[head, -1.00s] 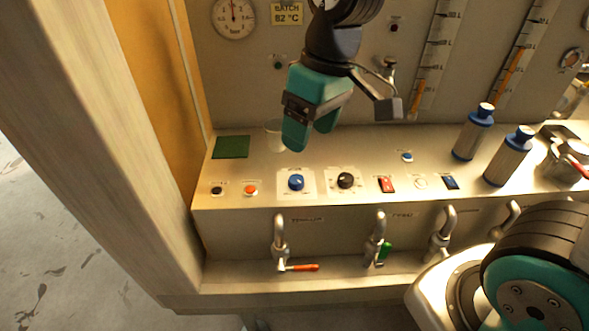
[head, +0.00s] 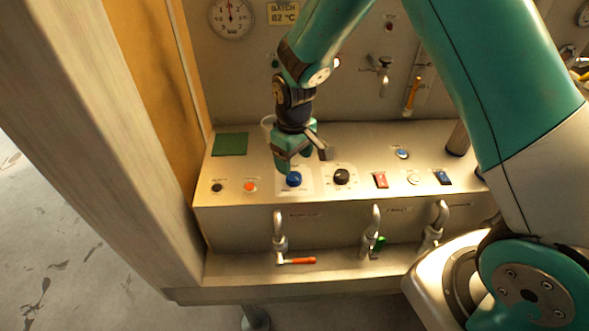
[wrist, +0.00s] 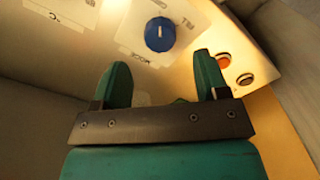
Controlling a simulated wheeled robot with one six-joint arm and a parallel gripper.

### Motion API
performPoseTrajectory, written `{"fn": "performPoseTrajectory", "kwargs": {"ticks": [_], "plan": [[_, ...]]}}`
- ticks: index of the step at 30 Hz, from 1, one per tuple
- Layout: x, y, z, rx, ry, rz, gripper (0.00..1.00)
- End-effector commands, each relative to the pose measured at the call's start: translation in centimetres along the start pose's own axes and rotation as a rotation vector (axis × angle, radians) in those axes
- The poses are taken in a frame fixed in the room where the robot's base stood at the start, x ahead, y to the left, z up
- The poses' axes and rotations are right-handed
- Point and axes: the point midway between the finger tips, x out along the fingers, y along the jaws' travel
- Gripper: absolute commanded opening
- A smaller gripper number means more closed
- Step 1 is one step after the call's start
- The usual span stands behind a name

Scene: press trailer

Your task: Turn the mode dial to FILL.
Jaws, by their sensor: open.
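A blue dial (head: 293,179) sits on a white label plate on the counter's front part. It also shows in the wrist view (wrist: 160,34), with a white pointer line on its top. A black dial (head: 341,177) on its own plate stands to its right. In the wrist view my gripper (wrist: 162,72) is open and empty, with the blue dial beyond the gap between the fingertips.
Orange (head: 249,187) and black (head: 217,188) buttons lie left of the blue dial. A red rocker switch (head: 381,180) and a blue switch (head: 444,177) lie to the right. Taps (head: 279,235) line the front below.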

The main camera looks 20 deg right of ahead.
Motion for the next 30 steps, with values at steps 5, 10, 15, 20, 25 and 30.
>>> {"fn": "performPoseTrajectory", "kwargs": {"ticks": [5, 10, 15, 20, 25, 30], "plan": [[3.3, 0.0, 0.1, 0.000, -0.004, -0.001, 0.67], [5.1, 0.0, 0.0, 0.000, -0.001, -0.001, 0.67], [5.7, 0.0, 0.0, 0.000, 0.001, 0.000, 0.67], [5.7, 0.0, 0.0, 0.000, 0.001, 0.000, 0.67], [5.7, 0.0, 0.0, 0.000, 0.001, 0.000, 0.38], [5.6, 0.0, 0.0, 0.000, 0.001, 0.000, 0.18]]}}
